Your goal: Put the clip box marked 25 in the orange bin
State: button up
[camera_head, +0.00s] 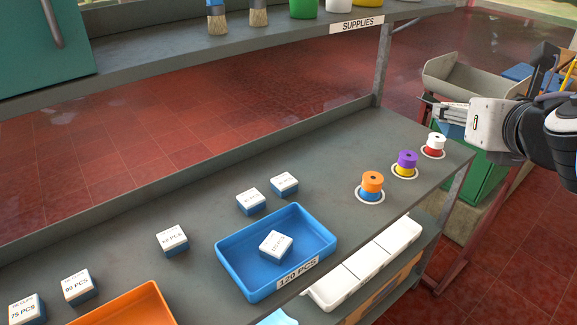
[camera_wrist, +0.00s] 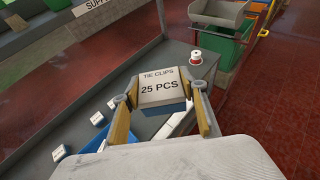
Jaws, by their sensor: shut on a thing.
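The clip box marked "TIE CLIPS 25 PCS" (camera_wrist: 160,86) is white on top with a blue lower part. My gripper (camera_wrist: 160,94) is shut on it, one finger on each side, in the wrist view. In the head view my gripper (camera_head: 447,110) is at the right, beyond the bench's right end; the box cannot be made out clearly there. The orange bin (camera_head: 128,304) lies at the bottom left of the head view, cut off by the frame edge; its inside is mostly out of sight.
A blue tray (camera_head: 228,268) labelled 120 PCS holds one clip box (camera_head: 276,246). Several other clip boxes stand on the grey bench, including one marked 75 PCS (camera_head: 27,308). Stacked coloured spools (camera_head: 372,184) stand at the right. A supplies shelf (camera_head: 300,38) runs above.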

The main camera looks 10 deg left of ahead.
jog(key=shift+w+a+f+y, duration=0.25)
jog(key=shift+a+f+y, duration=0.05)
jog(key=shift+a, duration=0.35)
jog(key=s+a+f+n+g+y, duration=0.1)
jog(key=a+f+n+g+y, duration=0.2)
jog(key=a+f, duration=0.7)
jog(key=s+a+f+n+g+y, duration=0.1)
jog(key=a+f+n+y, duration=0.3)
jog(key=a, duration=1.2)
jog(key=a+f+n+g+y, duration=0.3)
jog(key=a+f, duration=0.4)
jog(key=a, duration=0.6)
jog(key=s+a+f+n+g, duration=0.3)
jog(key=s+a+n+g, duration=0.1)
jog(key=s+a, duration=0.3)
jog(key=s+a+f+n+g, duration=0.3)
jog(key=s+a+n+g, duration=0.1)
jog(key=s+a, duration=0.3)
jog(key=s+a+f+n+g+y, duration=0.1)
jog(key=s+a+f+n+g, duration=0.2)
jog(key=s+a, duration=0.4)
jog(key=shift+s+n+g, duration=0.8)
jog(key=shift+s+n, duration=0.1)
jog(key=shift+s, duration=0.75)
jog(key=shift+s+a+r+n+g+h, duration=0.2)
jog(key=shift+s+r+n+g+h, duration=0.45)
jog(key=shift+s+r+n+g, duration=0.4)
jog(key=shift+s+a+r+n+g+h, duration=0.15)
jog(key=shift+s+r+n+g+h, duration=0.6)
jog(key=shift+s, duration=0.45)
